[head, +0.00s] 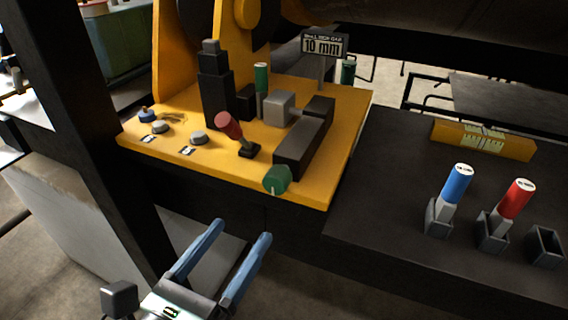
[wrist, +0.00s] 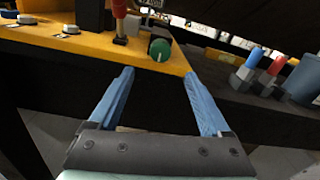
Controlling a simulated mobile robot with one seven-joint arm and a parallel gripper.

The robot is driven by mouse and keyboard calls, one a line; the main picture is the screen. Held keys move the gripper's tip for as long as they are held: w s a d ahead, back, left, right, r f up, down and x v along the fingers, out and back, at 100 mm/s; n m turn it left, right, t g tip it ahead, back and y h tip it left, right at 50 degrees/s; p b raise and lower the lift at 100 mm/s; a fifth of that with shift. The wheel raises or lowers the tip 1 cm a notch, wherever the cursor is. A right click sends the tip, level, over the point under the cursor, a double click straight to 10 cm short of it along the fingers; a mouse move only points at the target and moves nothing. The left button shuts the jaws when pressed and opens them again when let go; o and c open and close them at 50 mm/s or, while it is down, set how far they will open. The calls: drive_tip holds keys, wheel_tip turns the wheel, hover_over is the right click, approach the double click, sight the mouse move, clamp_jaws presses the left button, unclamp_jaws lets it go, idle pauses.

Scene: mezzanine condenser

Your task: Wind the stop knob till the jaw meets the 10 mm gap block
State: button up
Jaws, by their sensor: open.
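The stop knob appears to be the green round knob (head: 277,179) at the front end of a dark slide housing (head: 301,147) on the yellow machine bed; it also shows in the wrist view (wrist: 159,50). A light grey block (head: 278,108), perhaps the jaw, sits beside the housing. A green-topped upright piece (head: 262,78), perhaps the gap block, stands just left of it. I cannot tell the gap between them. A sign reading 10 mm (head: 323,46) stands behind. My gripper (head: 243,232) is open and empty, in front of and below the knob, apart from it; the knob lies beyond the fingertips (wrist: 159,74).
A red-handled lever (head: 229,126) stands left of the knob, near several push buttons (head: 198,137). Blue-topped (head: 457,183) and red-topped (head: 515,199) pieces stand in holders on the dark table at right, beside an empty holder (head: 545,246). A dark post (head: 85,130) rises at left.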

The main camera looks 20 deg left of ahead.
sight(273, 187)
drive_tip(key=w, duration=0.4)
drive_tip(key=w+p, duration=0.1)
drive_tip(key=w, duration=0.3)
drive_tip(key=w+p, duration=0.1)
drive_tip(key=w, duration=0.3)
drive_tip(key=shift+w+d, duration=0.3)
drive_tip(key=shift+d, duration=0.05)
clamp_jaws()
